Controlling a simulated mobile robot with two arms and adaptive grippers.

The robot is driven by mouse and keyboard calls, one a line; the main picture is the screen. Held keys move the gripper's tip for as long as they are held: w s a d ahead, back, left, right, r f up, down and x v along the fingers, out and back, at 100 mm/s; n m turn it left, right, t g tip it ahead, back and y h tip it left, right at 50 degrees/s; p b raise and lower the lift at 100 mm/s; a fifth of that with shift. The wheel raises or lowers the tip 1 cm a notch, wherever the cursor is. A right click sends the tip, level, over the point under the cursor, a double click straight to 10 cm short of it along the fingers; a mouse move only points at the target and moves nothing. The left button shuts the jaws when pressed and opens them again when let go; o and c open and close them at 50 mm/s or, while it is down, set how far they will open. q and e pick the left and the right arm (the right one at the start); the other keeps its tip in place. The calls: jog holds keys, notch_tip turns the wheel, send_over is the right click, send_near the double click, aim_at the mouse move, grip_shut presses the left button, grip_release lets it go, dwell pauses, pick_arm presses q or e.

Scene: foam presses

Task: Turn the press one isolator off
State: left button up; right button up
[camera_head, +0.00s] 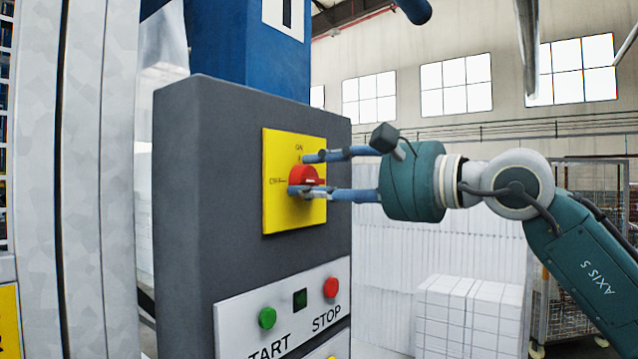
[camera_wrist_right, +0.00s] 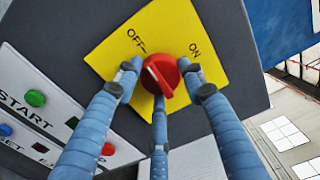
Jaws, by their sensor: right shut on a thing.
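The isolator is a red rotary knob (camera_head: 304,179) on a yellow plate (camera_head: 283,214) on the side of a dark grey control box. ON is printed at the plate's top and OFF at its left. The knob also shows in the right wrist view (camera_wrist_right: 160,75), with a pale line on its face; I cannot tell clearly which label it points at. My right gripper (camera_head: 303,173) has its blue fingers around the knob, shut on it. In the right wrist view its fingertips (camera_wrist_right: 159,84) sit left, right and below the knob. My left gripper is in neither view.
Below the plate, a white panel (camera_head: 240,308) carries a green START button (camera_head: 267,318) and a red STOP button (camera_head: 331,288). A blue column (camera_head: 245,50) rises behind the box. White stacked blocks (camera_head: 470,315) and a mesh cage (camera_head: 575,290) stand at the right.

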jog(key=shift+s+a+n, duration=0.15)
jog(key=shift+n, duration=0.55)
jog(key=o, duration=0.9)
jog(key=shift+c, duration=0.2)
jog(key=o, duration=0.3)
jog(key=shift+s, duration=0.1)
jog(key=shift+s+a, duration=0.15)
jog(key=shift+d, duration=0.25)
jog(key=v, duration=1.1)
jog(key=shift+s, duration=0.3)
jog(key=shift+d, duration=0.15)
